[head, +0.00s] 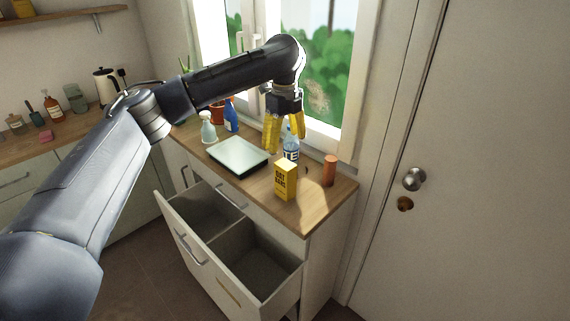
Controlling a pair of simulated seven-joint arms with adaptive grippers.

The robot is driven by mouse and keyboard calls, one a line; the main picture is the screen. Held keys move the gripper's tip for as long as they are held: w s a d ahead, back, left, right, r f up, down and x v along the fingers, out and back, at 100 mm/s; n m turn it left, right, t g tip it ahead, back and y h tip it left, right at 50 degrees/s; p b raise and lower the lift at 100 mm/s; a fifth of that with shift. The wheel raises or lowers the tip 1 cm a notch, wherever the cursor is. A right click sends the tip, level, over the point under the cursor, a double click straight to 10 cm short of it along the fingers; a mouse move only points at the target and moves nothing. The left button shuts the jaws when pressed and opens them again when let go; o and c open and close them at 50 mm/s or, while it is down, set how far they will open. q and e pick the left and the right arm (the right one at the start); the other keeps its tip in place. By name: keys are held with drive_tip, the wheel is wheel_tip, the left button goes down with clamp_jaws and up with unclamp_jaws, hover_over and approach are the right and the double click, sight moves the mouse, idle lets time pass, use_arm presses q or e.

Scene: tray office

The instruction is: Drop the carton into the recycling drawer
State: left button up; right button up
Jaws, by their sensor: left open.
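The carton (285,182) is a yellow box with dark lettering, standing upright on the wooden counter (318,207) near its front edge. My left gripper (282,146) has yellow fingers that point down. It is open, above and behind the carton in the picture, with nothing between its fingers that I can make out. The drawer (190,258) below the counter is pulled out and has two compartments. Both the left compartment (206,208) and the right compartment (258,268) look empty. No label tells me which is for recycling. My right gripper is not in view.
A water bottle (291,147) stands behind the carton, partly hidden by the gripper. An orange-brown cylinder (330,170) stands right of the carton. A flat tray or scale (238,155), a spray bottle (208,130) and a blue bottle (231,117) stand to the left. A door (480,150) is at right.

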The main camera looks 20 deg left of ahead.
sight(285, 174)
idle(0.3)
use_arm(q)
wheel_tip(285, 174, up, 5)
drive_tip(key=n, duration=1)
drive_tip(key=shift+d+f+n, duration=0.1)
drive_tip(key=shift+f+n, duration=1.25)
drive_tip(key=shift+f, duration=1.65)
drive_tip(key=shift+a+f+n, duration=0.1)
drive_tip(key=shift+f+n, duration=1.2)
drive_tip(key=shift+f, duration=1.75)
drive_tip(key=shift+d+f+n, duration=0.1)
drive_tip(key=shift+f+n, duration=1.25)
drive_tip(key=shift+f, duration=1.65)
drive_tip(key=c, duration=1.3)
